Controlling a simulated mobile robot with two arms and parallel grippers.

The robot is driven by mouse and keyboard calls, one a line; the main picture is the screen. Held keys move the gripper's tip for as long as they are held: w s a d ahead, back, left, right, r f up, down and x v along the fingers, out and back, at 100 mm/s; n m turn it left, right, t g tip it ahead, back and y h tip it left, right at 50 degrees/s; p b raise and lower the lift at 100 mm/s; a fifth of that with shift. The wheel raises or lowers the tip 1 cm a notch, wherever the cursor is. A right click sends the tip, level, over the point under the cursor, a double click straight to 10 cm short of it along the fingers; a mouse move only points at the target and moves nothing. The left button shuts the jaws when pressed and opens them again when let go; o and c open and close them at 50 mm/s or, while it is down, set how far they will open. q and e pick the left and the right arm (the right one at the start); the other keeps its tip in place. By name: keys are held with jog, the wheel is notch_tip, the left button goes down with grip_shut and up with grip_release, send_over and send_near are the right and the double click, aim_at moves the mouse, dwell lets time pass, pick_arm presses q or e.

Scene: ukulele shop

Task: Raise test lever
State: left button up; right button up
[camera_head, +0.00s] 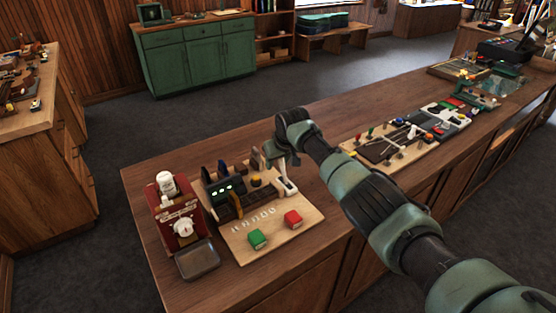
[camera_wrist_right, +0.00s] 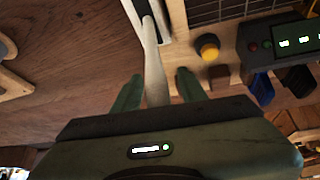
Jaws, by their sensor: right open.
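The test lever (camera_head: 285,181) is a pale lever on a light plate at the back right corner of the wooden test board (camera_head: 268,232). In the right wrist view the pale lever (camera_wrist_right: 152,62) runs from its dark slot down between my fingers. My right gripper (camera_head: 284,158) is at the lever in the head view. In the right wrist view my right gripper (camera_wrist_right: 158,88) is open, its two green fingers on either side of the lever with gaps visible. The lever's near end is hidden behind my gripper body. My left gripper is not in view.
The board carries a green button (camera_head: 257,239), a red button (camera_head: 292,219) and a dark box with green displays (camera_head: 226,191). A red device (camera_head: 177,212) and a small tray (camera_head: 197,260) stand at its left. Another control panel (camera_head: 391,143) lies right of my arm.

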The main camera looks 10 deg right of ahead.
aim_at(282, 166)
jog(key=shift+s+r, duration=0.2)
jog(key=shift+r, duration=0.3)
jog(key=shift+b+v, duration=0.45)
jog(key=shift+v, duration=2.85)
